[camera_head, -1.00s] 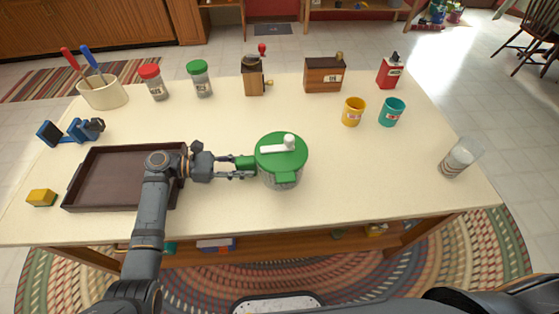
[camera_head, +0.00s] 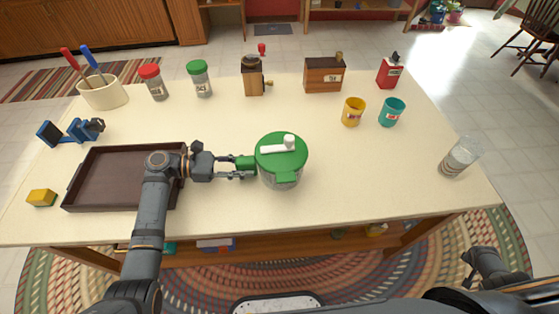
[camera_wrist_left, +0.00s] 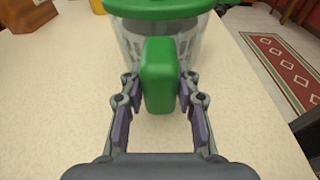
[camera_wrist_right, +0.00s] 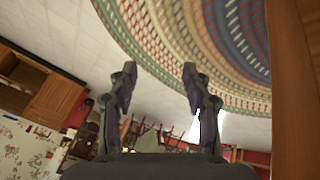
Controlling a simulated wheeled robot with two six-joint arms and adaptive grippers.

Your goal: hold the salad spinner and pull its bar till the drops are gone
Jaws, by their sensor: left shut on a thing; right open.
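The salad spinner (camera_head: 283,160) stands upright on the table, with a green lid, a white bar (camera_head: 278,147) on top and a clear bowl. A green grip sticks out on its left and another at its front. My left gripper (camera_head: 250,168) is shut on the left green grip, which also shows between the fingers in the left wrist view (camera_wrist_left: 159,75). Drops in the bowl are too small to tell. My right gripper (camera_head: 470,272) is off the table's front right side. In the right wrist view (camera_wrist_right: 160,85) its fingers are apart and empty.
A brown tray (camera_head: 85,183) lies left, under my left arm. A yellow cup (camera_head: 353,111), a teal cup (camera_head: 392,111) and a clear glass (camera_head: 460,157) stand to the right. Jars and boxes line the back. The table is clear just right of the spinner.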

